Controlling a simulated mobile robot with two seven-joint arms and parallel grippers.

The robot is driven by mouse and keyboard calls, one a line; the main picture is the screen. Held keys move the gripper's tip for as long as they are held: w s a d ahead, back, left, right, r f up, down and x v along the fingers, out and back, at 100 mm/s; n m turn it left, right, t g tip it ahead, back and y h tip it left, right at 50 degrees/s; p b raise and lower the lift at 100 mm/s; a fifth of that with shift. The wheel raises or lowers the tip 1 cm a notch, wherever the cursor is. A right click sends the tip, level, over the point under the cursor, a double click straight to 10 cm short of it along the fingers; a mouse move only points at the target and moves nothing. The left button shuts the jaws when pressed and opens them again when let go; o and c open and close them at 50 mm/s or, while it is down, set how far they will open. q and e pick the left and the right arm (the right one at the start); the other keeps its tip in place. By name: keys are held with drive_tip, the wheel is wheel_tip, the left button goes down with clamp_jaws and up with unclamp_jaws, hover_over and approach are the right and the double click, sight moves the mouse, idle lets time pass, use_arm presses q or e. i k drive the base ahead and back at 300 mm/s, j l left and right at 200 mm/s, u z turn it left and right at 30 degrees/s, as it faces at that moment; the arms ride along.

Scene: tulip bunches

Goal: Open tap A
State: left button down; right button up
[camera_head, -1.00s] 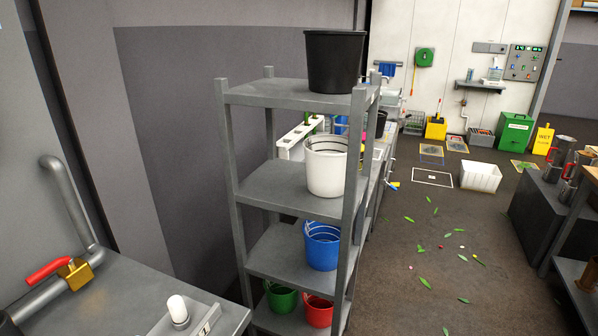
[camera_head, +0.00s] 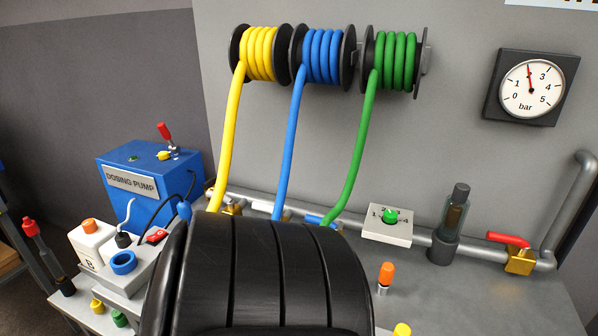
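No label reading "A" shows in view, so I cannot tell which tap is tap A. A brass tap with a red lever (camera_head: 514,249) sits on the grey pipe at the right; its lever points left, roughly along the pipe. Brass fittings (camera_head: 232,208) show on the pipe below the yellow hose (camera_head: 229,140). A blue lever (camera_head: 320,220) shows near the lower ends of the blue hose (camera_head: 290,145) and green hose (camera_head: 355,150). A large black form close to the camera partly hides this stretch. Neither gripper is in view.
A blue dosing pump (camera_head: 150,180) stands at the left. A white numbered selector with a green knob (camera_head: 388,222) and a dark upright cylinder (camera_head: 450,225) are along the pipe. A bar gauge (camera_head: 531,88) hangs on the wall. The bench top (camera_head: 470,300) is clear at lower right.

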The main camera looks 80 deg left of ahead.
sight(314, 219)
drive_tip(key=j+u, duration=0.15)
drive_tip(key=u, duration=2.25)
drive_tip(key=j+z, duration=0.45)
drive_tip(key=k+j+z, duration=0.1)
drive_tip(key=j+z, duration=0.35)
drive_tip(key=k+j+z, duration=0.15)
drive_tip(key=z, duration=0.25)
drive_tip(key=j, duration=0.1)
